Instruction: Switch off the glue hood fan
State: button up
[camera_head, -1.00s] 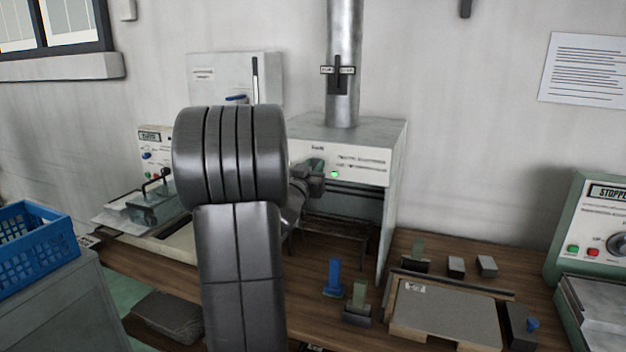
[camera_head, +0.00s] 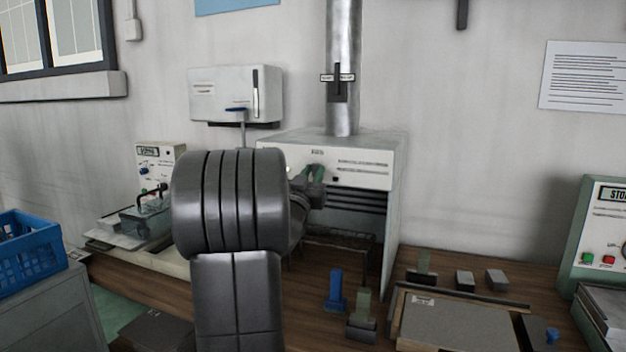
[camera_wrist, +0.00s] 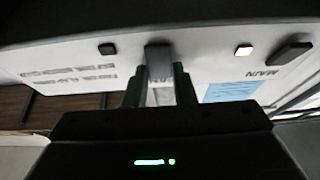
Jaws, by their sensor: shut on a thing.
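The glue hood (camera_head: 362,163) is a pale metal box with a dark opening, under a round duct, at the back of the bench. My gripper (camera_head: 318,173) is at its front panel, with my arm hiding the panel's left part. In the wrist view, the green fingers (camera_wrist: 160,92) are shut on a small grey switch (camera_wrist: 158,60) on the pale panel. A small dark indicator (camera_wrist: 107,48) is left of the switch; it shows unlit in the head view (camera_head: 335,179). A small white square (camera_wrist: 243,50) and a dark knob (camera_wrist: 290,52) near the word MAIN are to the right.
The duct (camera_head: 342,115) carries a dark damper handle. A white wall box (camera_head: 235,93) is behind my arm. A blue crate (camera_head: 25,245) is at left.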

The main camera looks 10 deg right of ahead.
jog(key=o, duration=1)
jog(key=b+v, duration=0.1)
jog(key=v, duration=1.3)
jog(key=shift+w, duration=0.1)
